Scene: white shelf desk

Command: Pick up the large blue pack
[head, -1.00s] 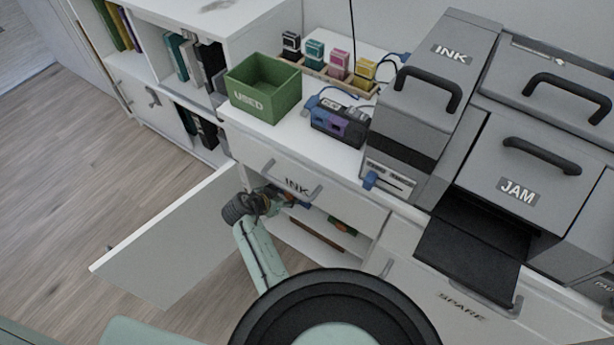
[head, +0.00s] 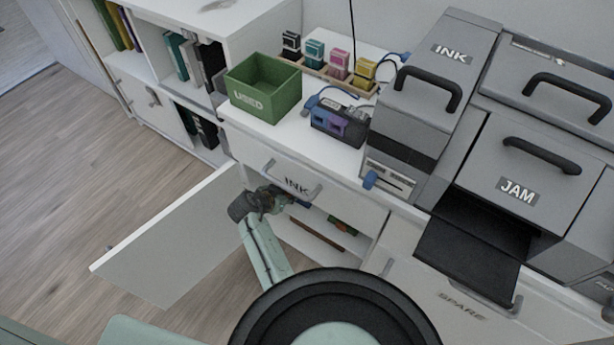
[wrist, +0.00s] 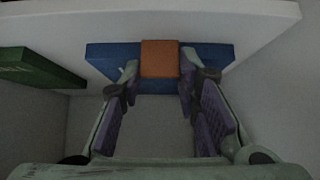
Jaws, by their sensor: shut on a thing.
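The large blue pack (wrist: 105,58) is a flat blue block with an orange part at its middle (wrist: 160,58), in the upper middle of the wrist view. It is inside the cabinet under the desk top. My gripper (wrist: 160,82) has one finger on each side of the orange part and is shut on the pack; the exact contact is hard to see in the dim light. In the head view my gripper (head: 282,197) reaches into the cabinet opening below the INK drawer, and the pack is mostly hidden there.
A green pack (wrist: 40,70) lies left of the blue one. A white board (wrist: 250,22) is close above. The open cabinet door (head: 165,240) stands left of my arm. The INK drawer front (head: 330,195) is just above the opening. The floor at left is clear.

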